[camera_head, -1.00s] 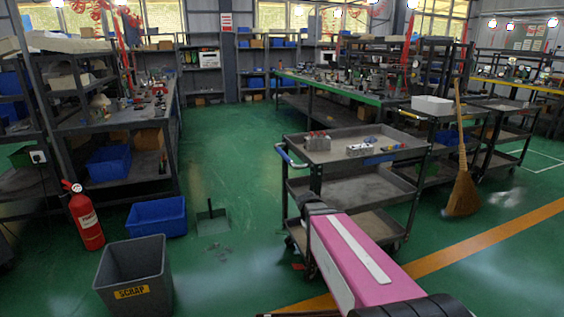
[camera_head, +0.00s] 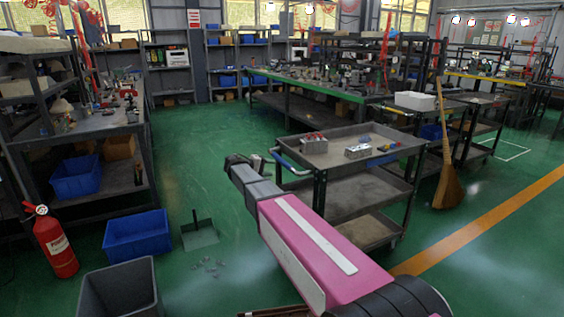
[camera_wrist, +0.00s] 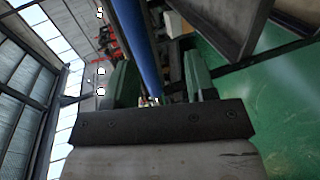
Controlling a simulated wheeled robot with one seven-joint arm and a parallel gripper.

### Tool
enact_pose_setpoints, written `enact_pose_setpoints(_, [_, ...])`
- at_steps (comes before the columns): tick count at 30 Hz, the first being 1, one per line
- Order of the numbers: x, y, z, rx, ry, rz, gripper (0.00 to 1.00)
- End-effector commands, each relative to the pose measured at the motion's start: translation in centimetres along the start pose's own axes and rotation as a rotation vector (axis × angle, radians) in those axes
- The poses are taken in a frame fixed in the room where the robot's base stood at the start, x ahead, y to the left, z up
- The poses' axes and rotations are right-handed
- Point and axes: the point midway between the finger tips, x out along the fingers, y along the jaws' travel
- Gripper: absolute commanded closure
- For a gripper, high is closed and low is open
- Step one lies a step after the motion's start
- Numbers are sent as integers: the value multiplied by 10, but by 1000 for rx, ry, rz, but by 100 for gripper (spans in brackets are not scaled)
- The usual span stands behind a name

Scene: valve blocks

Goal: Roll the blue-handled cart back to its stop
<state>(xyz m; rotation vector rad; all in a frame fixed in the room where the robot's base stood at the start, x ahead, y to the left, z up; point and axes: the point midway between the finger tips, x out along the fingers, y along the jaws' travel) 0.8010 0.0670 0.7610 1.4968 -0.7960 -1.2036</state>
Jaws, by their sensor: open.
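The cart (camera_head: 350,190) is a grey three-shelf trolley right of centre in the head view. Its blue handle (camera_head: 287,163) is at its left end. My gripper (camera_head: 242,163) is beside that handle, with its tips partly hidden in the head view. In the wrist view my gripper (camera_wrist: 160,80) is open, with a green finger on each side. A blue bar, apparently the handle, runs down between the fingers, nearer the left one. I cannot make out the cart's stop.
Metal parts (camera_head: 314,142) lie on the cart's top. A broom (camera_head: 447,185) stands right of the cart, before another trolley (camera_head: 428,120). A blue bin (camera_head: 137,236), dustpan (camera_head: 199,235), grey scrap bin (camera_head: 120,285) and fire extinguisher (camera_head: 52,243) stand left. Green floor is clear behind.

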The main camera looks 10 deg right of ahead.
Motion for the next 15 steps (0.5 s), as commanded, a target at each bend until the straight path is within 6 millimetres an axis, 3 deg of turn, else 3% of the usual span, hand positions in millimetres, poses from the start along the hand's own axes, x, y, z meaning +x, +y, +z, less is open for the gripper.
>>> enact_pose_setpoints(3, [-10,11,-16,5,7,52,49])
enact_pose_setpoints(8, [-16,20,-24,9,13,91,49])
enact_pose_setpoints(15, [12,22,-24,10,12,92,49])
